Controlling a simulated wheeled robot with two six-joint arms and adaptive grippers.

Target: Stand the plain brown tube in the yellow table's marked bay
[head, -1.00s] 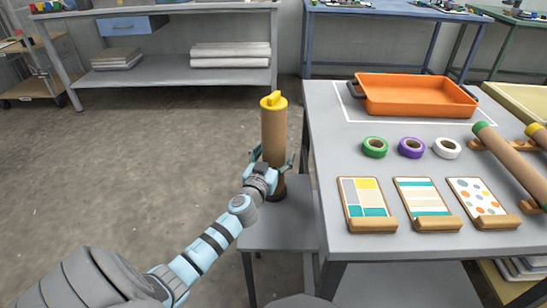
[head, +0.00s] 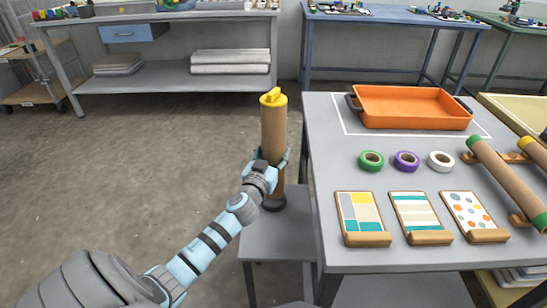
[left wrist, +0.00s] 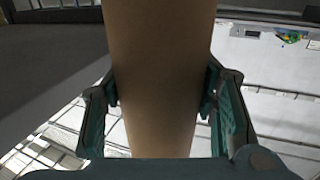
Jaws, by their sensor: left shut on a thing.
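My left gripper (head: 272,160) is shut on this tube at about mid-height. In the left wrist view the brown tube (left wrist: 160,80) fills the middle, with a finger pad against each side. I cannot tell whether its bottom end is clear of the base. The yellow table (head: 520,114) shows only as a corner at the right edge, and no marked bay is visible on it. My right gripper is out of view.
The large grey table (head: 330,170) beside the tube holds an orange tray (head: 415,108), three tape rolls, three pattern boards and a wooden rack with two tubes, one green-ended (head: 505,180). Open floor (head: 150,180) lies to the left. Benches line the back wall.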

